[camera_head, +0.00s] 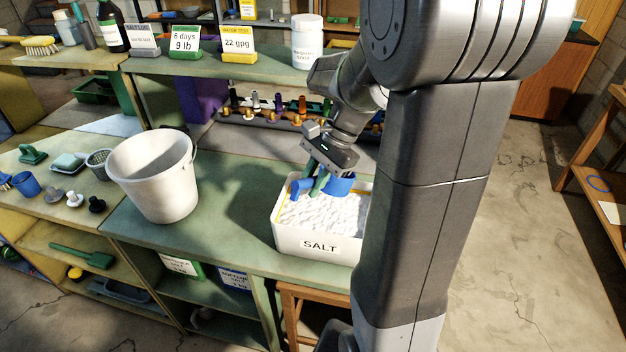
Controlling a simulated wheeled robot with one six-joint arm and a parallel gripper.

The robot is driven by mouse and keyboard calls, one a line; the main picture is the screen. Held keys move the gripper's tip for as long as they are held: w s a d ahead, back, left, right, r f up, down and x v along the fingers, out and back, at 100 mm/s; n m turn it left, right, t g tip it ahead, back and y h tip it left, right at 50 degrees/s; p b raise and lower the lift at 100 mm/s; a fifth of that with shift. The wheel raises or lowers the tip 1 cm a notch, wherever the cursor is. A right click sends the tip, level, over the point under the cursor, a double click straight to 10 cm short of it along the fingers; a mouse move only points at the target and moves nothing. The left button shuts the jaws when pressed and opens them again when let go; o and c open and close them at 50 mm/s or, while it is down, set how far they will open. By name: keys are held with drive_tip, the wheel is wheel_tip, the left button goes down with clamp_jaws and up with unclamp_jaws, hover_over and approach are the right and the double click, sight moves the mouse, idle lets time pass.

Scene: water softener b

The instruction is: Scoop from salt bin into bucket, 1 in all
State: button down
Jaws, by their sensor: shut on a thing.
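The white salt bin (305,243), marked SALT, stands on the green bench and is filled with white salt (322,213). My gripper (315,180) is over the bin's back left part, pointing down. It is shut on a blue scoop (340,186), whose bowl sits at or just above the salt; I cannot tell whether the bowl holds salt. My arm hides the bin's right side. The white bucket (153,175) stands upright on the bench to the left of the bin, apart from it. Its inside bottom is hidden.
Small items, with a grey mesh cup (98,162) and a blue cup (27,184), lie left of the bucket. A raised shelf behind holds sign cards and a white jar (307,42). A row of valves (265,108) runs behind the bin. Bench between bucket and bin is clear.

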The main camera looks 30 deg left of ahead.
drive_tip(key=shift+w+a+f, duration=0.2)
drive_tip(key=shift+w+a, duration=0.05)
drive_tip(key=shift+w, duration=0.1)
wheel_tip(320, 180, down, 12)
drive_tip(key=w+b, duration=0.2)
drive_tip(key=b, duration=0.6)
drive_tip(key=shift+d+g, duration=0.4)
drive_tip(key=shift+s+f, duration=0.1)
drive_tip(key=shift+f, duration=0.05)
idle(0.4)
drive_tip(key=shift+r+p, duration=1.65)
drive_tip(key=shift+r, duration=0.05)
